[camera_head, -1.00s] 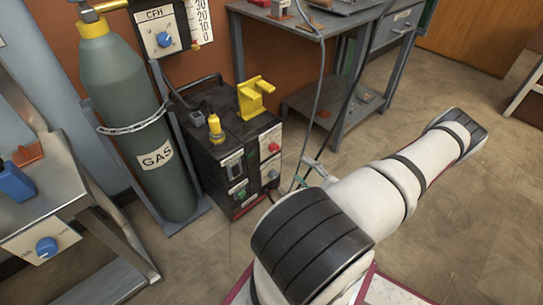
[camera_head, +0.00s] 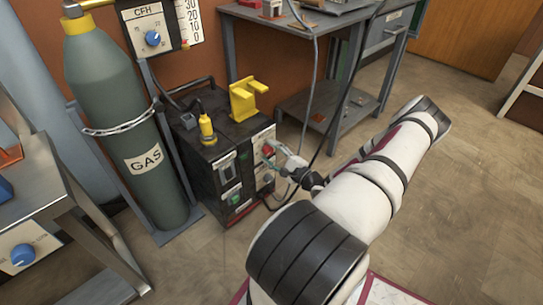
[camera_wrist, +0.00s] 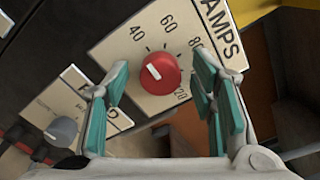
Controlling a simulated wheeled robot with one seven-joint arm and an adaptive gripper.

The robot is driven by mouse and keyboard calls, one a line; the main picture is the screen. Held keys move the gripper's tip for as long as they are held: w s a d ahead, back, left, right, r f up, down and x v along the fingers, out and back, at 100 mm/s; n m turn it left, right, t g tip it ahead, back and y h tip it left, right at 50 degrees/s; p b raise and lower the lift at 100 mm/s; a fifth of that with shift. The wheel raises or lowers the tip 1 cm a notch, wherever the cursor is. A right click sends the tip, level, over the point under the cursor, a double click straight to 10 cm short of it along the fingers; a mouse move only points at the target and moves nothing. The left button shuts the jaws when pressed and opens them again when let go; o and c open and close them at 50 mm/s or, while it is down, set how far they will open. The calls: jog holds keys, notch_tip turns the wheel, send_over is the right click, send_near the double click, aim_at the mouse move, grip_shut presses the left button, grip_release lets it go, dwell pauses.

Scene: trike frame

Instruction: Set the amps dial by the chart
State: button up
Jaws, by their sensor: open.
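The red amps dial (camera_wrist: 160,73) sits on a cream plate (camera_wrist: 195,18) marked AMPS, with 40, 60 and 80 readable and a partly hidden number ending in 20. Its white pointer mark points to the upper left, roughly toward the 40 side. My gripper (camera_wrist: 160,85) is open, with teal finger pads on either side of the dial; I cannot tell whether they touch it. In the head view my gripper (camera_head: 281,160) is at the front of the black welder (camera_head: 215,170), by the red dial (camera_head: 267,152). I cannot make out a chart.
A grey knob (camera_wrist: 61,130) on a second, partly hidden plate is left of the dial. A green GAS cylinder (camera_head: 125,120) stands left of the welder. A yellow bracket (camera_head: 245,98) is on top. Cables hang near my gripper. Floor is free at right.

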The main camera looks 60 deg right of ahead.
jog(key=shift+w, duration=0.15)
jog(key=shift+c, duration=0.6)
jog(key=c, duration=1)
